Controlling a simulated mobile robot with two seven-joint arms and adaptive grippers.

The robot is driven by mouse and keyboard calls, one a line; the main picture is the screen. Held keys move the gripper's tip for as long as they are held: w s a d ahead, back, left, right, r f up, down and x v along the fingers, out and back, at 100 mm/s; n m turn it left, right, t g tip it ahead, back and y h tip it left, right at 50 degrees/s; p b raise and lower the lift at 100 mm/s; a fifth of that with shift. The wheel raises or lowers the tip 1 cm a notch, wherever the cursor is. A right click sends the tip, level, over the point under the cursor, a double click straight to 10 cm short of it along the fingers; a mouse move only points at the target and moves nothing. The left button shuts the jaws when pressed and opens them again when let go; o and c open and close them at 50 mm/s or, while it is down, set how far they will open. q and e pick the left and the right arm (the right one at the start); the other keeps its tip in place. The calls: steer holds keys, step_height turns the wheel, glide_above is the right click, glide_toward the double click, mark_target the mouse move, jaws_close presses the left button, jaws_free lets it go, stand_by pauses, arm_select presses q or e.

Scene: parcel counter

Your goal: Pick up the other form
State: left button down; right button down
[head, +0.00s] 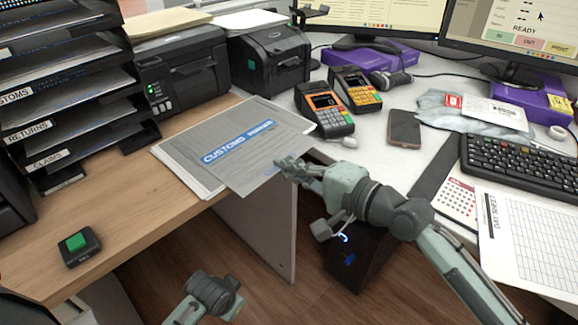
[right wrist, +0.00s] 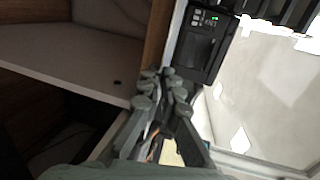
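A grey form with a blue "CUSTOMS" banner (head: 225,165) lies tilted over white sheets (head: 172,165) at the desk's front edge. Its near corner reaches out past the edge. My right gripper (head: 287,165) is at the form's right-hand edge, its fingers closed there. In the right wrist view the fingertips (right wrist: 160,78) are nearly together. A thin pale strip, likely the form seen edge-on, runs up from them. The underside of the hold is hidden. Part of my left arm shows at the bottom of the head view, but its fingers do not.
A day sheet (head: 530,245) and a keyboard (head: 520,165) lie at right. Two card terminals (head: 325,108) and a phone (head: 404,127) stand behind the gripper. Printers (head: 180,75) and a labelled tray rack (head: 65,100) are at the back left. A green-button box (head: 77,245) sits near left.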

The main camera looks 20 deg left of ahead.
steer(key=shift+d, duration=0.1)
steer(key=shift+p+v, duration=0.5)
steer(key=shift+v, duration=1.35)
steer(key=shift+f, duration=0.2)
steer(key=shift+s+d+r+p, duration=0.3)
steer(key=shift+d+r+p, duration=0.4)
steer(key=shift+d, duration=0.25)
steer(key=shift+s+d+r+p, duration=0.3)
steer(key=shift+d+r+p, duration=0.25)
steer(key=shift+d+r, duration=0.35)
